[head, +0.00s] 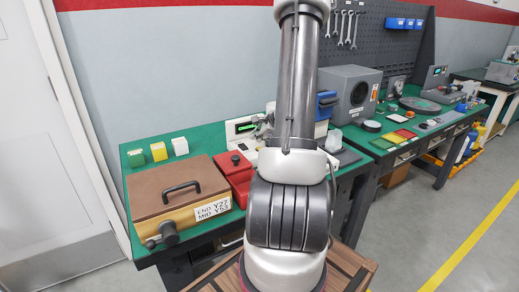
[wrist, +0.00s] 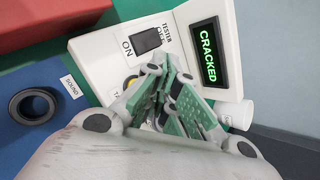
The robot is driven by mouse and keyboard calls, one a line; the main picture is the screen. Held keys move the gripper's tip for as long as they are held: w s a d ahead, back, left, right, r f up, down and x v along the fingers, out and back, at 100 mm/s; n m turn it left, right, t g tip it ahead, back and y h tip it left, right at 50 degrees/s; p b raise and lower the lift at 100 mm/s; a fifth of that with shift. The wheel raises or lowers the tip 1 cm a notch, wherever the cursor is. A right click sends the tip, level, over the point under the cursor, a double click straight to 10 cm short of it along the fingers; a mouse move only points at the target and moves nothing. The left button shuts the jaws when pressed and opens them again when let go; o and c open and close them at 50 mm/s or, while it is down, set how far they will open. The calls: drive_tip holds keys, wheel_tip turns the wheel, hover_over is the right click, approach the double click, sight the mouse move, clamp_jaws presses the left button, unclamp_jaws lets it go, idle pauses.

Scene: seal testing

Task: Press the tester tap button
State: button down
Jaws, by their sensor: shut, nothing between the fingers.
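The white tester (wrist: 130,15) fills the middle of the wrist view, with a lit green display (wrist: 208,53) reading CRACKED. A black rocker switch (wrist: 146,40) marked ON sits on its panel. A yellow part (wrist: 131,82), apparently the tap button, shows just left of my fingers beside a label starting "TA"; most of it is hidden. My gripper (wrist: 160,78) is shut and empty, its fingertips over the tester panel beside the yellow part; I cannot tell whether they touch. In the head view the tester (head: 231,129) is partly behind my arm.
A black ring (wrist: 34,106) lies on a blue surface near a SOUND label (wrist: 72,87). A red box (head: 232,176) and a brown-lidded box (head: 172,188) with a handle stand left of my arm. Green, yellow and white blocks (head: 158,151) stand behind.

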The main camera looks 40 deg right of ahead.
drive_tip(key=shift+r, duration=2)
drive_tip(key=s+a+r+n+g+y, duration=0.2)
drive_tip(key=s+a+n+g+y, duration=0.2)
drive_tip(key=s+a+n, duration=0.8)
drive_tip(key=s+a+r+n+h, duration=0.3)
drive_tip(key=s+a+r+n, duration=0.7)
drive_tip(key=a+r+n, duration=0.4)
drive_tip(key=shift+r+n+g+h, duration=0.3)
drive_tip(key=shift+r+n+g, duration=0.15)
drive_tip(key=shift+n, duration=0.25)
